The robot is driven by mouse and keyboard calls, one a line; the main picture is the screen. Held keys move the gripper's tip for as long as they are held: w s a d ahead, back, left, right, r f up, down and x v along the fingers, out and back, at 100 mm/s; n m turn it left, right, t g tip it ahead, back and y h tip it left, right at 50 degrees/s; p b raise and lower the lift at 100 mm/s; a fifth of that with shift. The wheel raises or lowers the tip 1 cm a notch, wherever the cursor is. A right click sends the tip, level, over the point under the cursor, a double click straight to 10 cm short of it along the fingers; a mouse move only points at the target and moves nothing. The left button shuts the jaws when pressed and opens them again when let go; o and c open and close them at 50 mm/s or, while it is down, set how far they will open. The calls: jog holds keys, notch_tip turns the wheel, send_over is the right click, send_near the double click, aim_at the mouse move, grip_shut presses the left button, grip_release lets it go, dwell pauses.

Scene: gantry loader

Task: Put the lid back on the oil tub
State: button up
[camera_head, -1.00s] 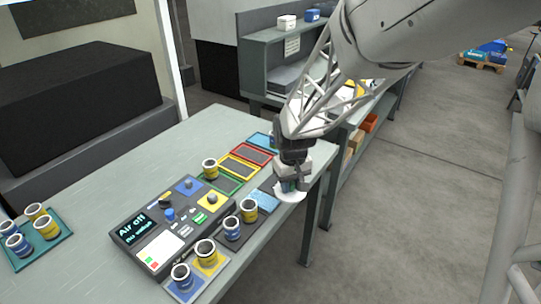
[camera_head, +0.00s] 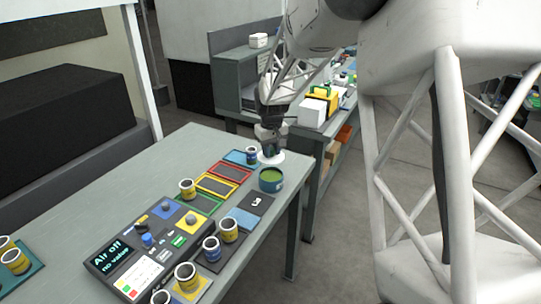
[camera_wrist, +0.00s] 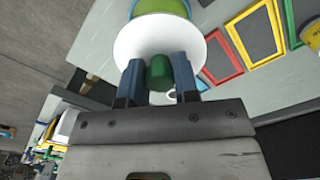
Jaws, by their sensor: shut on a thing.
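The lid (camera_head: 277,159) is a white disc with a green knob (camera_wrist: 159,72). My gripper (camera_head: 269,149) is shut on the knob and holds the lid just beyond the tub in the head view. In the wrist view the lid (camera_wrist: 143,42) overlaps part of the tub (camera_wrist: 166,6), so some of the rim is hidden. I cannot tell how high the lid is above the table.
A small blue can (camera_head: 252,155) stands close left of the lid. Coloured frames (camera_head: 217,184), several more cans and a control box (camera_head: 140,245) fill the table's middle. A dark tile marked 3 (camera_head: 257,203) lies in front of the tub. A shelf (camera_head: 232,95) stands behind.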

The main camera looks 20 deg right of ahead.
jog(key=shift+f, duration=0.2)
dwell(0.3)
jog(key=shift+f, duration=3)
jog(key=shift+f, duration=0.2)
jog(key=o, duration=1.3)
jog(key=shift+r, duration=0.2)
jog(key=shift+r, duration=4.3)
